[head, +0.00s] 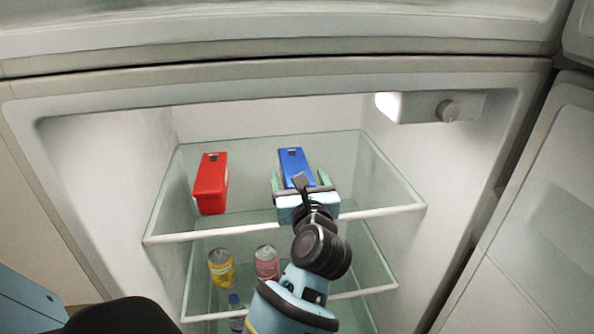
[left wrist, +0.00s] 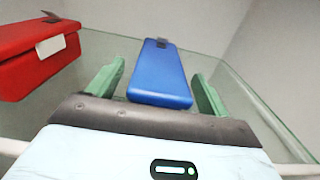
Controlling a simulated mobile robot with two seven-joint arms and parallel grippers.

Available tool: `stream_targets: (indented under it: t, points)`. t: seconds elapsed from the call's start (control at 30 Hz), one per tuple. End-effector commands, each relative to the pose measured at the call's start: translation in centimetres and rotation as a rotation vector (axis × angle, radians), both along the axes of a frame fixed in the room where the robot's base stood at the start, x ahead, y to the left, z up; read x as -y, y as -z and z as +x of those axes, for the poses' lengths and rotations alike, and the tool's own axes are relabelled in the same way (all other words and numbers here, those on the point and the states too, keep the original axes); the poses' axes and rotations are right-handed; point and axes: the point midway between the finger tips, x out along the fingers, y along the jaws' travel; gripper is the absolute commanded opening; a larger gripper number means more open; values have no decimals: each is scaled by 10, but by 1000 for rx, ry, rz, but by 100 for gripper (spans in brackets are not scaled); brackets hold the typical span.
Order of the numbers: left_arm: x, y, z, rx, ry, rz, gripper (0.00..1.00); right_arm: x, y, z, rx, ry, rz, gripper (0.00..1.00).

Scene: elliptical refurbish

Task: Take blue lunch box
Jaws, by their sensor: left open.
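The blue lunch box (head: 294,163) lies on the top glass shelf of the open fridge, its long side running away from me. In the left wrist view the blue lunch box (left wrist: 159,76) lies between the two green fingers. My left gripper (head: 301,183) is open at the near end of the box, with one finger on each side. In the left wrist view a gap shows between each finger of the left gripper (left wrist: 155,88) and the box. The near end of the box is partly hidden by the gripper in the head view. My right gripper is not in view.
A red box (head: 211,183) stands to the left on the same glass shelf (head: 250,205). The fridge door (head: 540,220) is open at right.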

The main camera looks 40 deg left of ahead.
Motion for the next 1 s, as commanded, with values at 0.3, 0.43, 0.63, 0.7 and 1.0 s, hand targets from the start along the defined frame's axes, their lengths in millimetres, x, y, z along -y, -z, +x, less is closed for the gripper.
stream_targets:
  t: [0.3,0.43,0.63,0.7,1.0]
  points:
    - [-3,0,0,-1,0,1,78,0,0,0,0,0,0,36]
    - [-3,0,0,-1,0,1,61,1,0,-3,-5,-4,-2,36]
    - [-3,0,0,-1,0,1,35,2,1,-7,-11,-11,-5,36]
    - [-3,0,0,-1,0,0,25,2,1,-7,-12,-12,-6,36]
    - [-3,-2,0,3,1,2,17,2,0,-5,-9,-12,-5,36]
